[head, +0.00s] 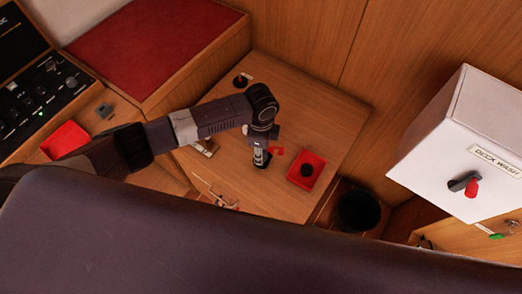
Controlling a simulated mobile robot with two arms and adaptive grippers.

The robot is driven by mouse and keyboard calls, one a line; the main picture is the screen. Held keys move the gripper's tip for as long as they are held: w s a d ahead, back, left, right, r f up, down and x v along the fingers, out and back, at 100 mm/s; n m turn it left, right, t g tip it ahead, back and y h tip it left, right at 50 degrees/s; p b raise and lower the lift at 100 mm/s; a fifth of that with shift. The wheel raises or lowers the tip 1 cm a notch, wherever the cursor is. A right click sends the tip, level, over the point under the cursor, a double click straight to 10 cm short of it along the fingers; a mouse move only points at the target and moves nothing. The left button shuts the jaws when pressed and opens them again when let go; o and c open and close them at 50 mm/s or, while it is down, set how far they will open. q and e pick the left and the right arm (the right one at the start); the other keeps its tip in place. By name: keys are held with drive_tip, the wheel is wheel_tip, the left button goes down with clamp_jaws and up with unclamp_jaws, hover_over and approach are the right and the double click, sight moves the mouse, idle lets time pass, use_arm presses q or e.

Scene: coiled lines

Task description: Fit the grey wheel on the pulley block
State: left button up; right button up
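My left arm comes in from the left and bends down over the wooden table (325,125). A small metal-and-pale fitting (207,148), possibly the pulley block, lies left of the gripper, partly hidden under my arm. I cannot make out the grey wheel for certain. My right gripper is not in view.
A red tray (317,163) with a dark round piece (307,170) stands right of the gripper. A black knob-like object (241,80) is at the back. A dark bin (358,211) and white box (460,140) are to the right. Another red tray (65,139) is left.

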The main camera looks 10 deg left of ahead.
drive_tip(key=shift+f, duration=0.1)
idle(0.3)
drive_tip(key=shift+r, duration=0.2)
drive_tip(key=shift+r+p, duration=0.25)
drive_tip(key=shift+p, duration=0.05)
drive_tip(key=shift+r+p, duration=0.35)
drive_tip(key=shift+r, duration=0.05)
idle(1.4)
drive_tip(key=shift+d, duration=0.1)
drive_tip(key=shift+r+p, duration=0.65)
drive_tip(key=shift+p, duration=0.05)
idle(1.3)
